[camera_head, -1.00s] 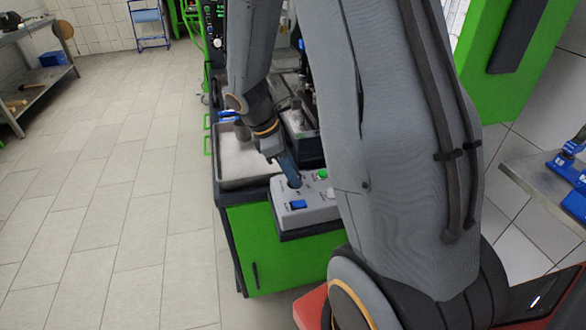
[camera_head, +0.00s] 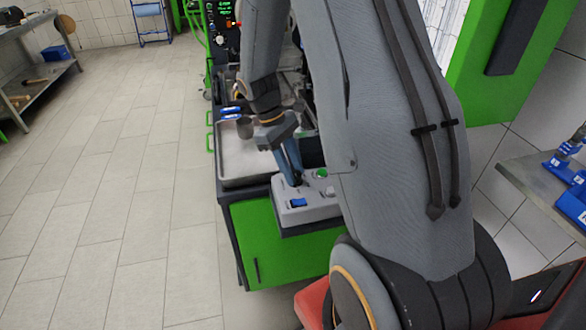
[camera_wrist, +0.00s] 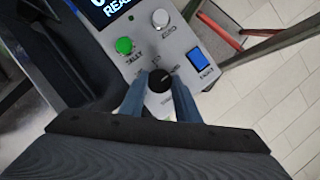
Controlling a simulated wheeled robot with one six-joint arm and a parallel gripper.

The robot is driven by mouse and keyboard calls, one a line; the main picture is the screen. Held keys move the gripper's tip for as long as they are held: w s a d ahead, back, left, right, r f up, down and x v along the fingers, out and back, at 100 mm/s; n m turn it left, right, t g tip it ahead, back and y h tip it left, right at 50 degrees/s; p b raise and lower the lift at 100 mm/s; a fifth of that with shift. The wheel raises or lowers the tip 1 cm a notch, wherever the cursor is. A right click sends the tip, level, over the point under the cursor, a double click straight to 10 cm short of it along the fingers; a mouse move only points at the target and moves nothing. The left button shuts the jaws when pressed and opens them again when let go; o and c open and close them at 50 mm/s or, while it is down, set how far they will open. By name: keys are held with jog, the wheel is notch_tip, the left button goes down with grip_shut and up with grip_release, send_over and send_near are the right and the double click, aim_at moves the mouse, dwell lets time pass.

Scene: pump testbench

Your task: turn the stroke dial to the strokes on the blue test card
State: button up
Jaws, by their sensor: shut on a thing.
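The stroke dial is a small black round knob (camera_wrist: 160,81) on a light grey control panel, with printed marks around it too small to read. My gripper (camera_wrist: 159,86) has one blue-grey finger on each side of the dial and is shut on it. In the head view my gripper (camera_head: 293,178) points down onto the grey control box (camera_head: 308,212), and its fingers hide the dial. I cannot make out the blue test card in either view.
Close to the dial are a green button (camera_wrist: 124,46), a light round knob (camera_wrist: 160,18) and a blue switch (camera_wrist: 199,59). A display (camera_wrist: 108,8) is partly cut off. A sink-like tray (camera_head: 246,160) stands behind the box. The floor at left is clear.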

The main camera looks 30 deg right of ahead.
dwell(0.4)
jog(key=o, duration=1)
jog(key=shift+o, duration=0.2)
jog(key=b+v, duration=0.2)
jog(key=v, duration=0.5)
jog(key=shift+w+r, duration=0.15)
jog(key=shift+r, duration=0.2)
jog(key=s+a+f+m+t+y, duration=0.1)
jog(key=s+a+m+t, duration=0.4)
jog(key=s+a, duration=0.6)
jog(key=shift+f+m+y+b, duration=0.25)
jog(key=shift+m+y+b, duration=0.15)
jog(key=shift+y, duration=0.2)
